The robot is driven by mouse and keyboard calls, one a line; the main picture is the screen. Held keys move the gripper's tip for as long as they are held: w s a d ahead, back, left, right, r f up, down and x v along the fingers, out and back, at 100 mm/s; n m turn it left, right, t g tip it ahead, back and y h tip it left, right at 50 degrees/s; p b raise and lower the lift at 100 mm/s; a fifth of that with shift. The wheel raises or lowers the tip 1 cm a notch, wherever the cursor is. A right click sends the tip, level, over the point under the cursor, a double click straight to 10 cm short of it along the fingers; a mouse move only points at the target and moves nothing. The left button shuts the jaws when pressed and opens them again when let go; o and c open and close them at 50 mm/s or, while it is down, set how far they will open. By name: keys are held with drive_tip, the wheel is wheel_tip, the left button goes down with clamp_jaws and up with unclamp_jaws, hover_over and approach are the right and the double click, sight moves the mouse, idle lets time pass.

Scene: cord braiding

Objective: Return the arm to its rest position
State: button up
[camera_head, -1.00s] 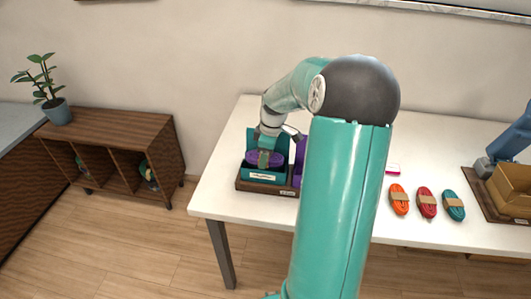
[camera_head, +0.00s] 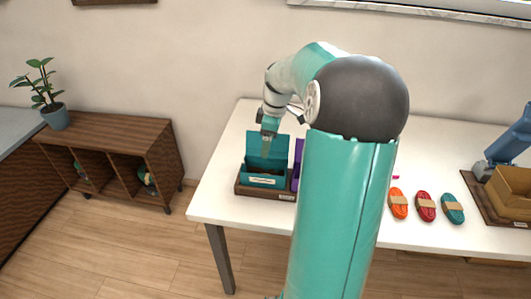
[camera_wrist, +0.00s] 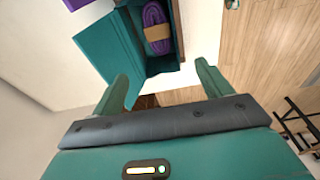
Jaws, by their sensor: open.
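My gripper (camera_head: 268,142) is above the open teal box (camera_head: 263,180) at the left of the white table, with my arm bent over toward it. In the wrist view my gripper's two teal fingers (camera_wrist: 163,84) are spread apart with nothing between them. A purple cord bundle (camera_wrist: 156,27) with a tan band lies inside the teal box, apart from the fingers. From the head camera the box's front wall hides the cord. A purple box (camera_head: 296,178) stands just right of the teal one, mostly hidden behind my arm.
Orange (camera_head: 398,203), red (camera_head: 425,206) and teal (camera_head: 452,208) cord bundles lie in a row on the table (camera_head: 225,187). A tan box (camera_head: 511,191) sits at the right edge. A brown shelf (camera_head: 119,126) with a plant stands left, across a floor gap.

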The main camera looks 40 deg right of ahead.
drive_tip(key=r, duration=0.5)
drive_tip(key=shift+s+d+r, duration=0.25)
drive_tip(key=shift+s+r, duration=0.05)
drive_tip(key=shift+r, duration=0.05)
drive_tip(key=s+a+r+m+h, duration=0.1)
drive_tip(key=a+r, duration=0.1)
drive_tip(key=a, duration=0.7)
drive_tip(key=s+a+r+m+h, duration=0.1)
drive_tip(key=a+r+m, duration=0.15)
drive_tip(key=a, duration=0.55)
drive_tip(key=s+a+f+m+t+y, duration=0.1)
drive_tip(key=s+a+m+t, duration=0.3)
drive_tip(key=s+a, duration=0.9)
drive_tip(key=shift+a, duration=1.25)
